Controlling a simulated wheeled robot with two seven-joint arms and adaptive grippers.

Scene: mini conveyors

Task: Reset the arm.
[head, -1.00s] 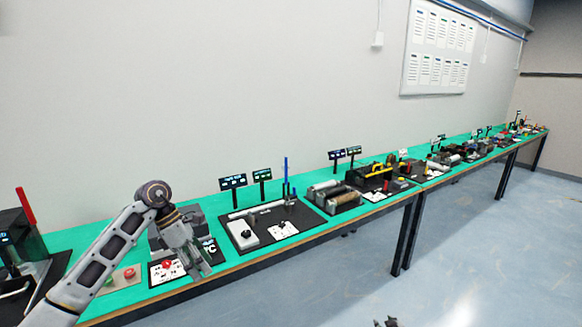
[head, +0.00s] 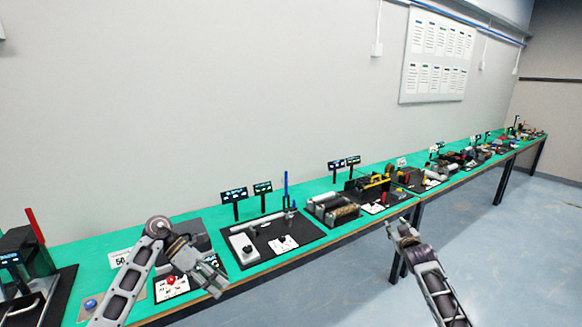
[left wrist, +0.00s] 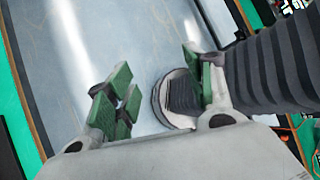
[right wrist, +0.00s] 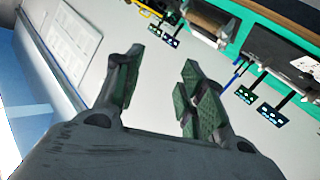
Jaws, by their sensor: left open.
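My left gripper (head: 215,287) is at the lower left of the head view, over the front edge of the green table. In the left wrist view its green-padded fingers (left wrist: 160,95) are spread, with no object between them. My right gripper (head: 393,230) is raised at the right of the head view, in front of the table and over the floor. In the right wrist view its green-padded fingers (right wrist: 155,95) are apart and empty, with the wall behind them.
The long green table (head: 85,252) runs from lower left to far right. It carries mini conveyor stations, including a black board with a white cylinder (head: 262,221), a red button (head: 171,280) and small displays (head: 234,194). The blue-grey floor (head: 500,260) in front is clear.

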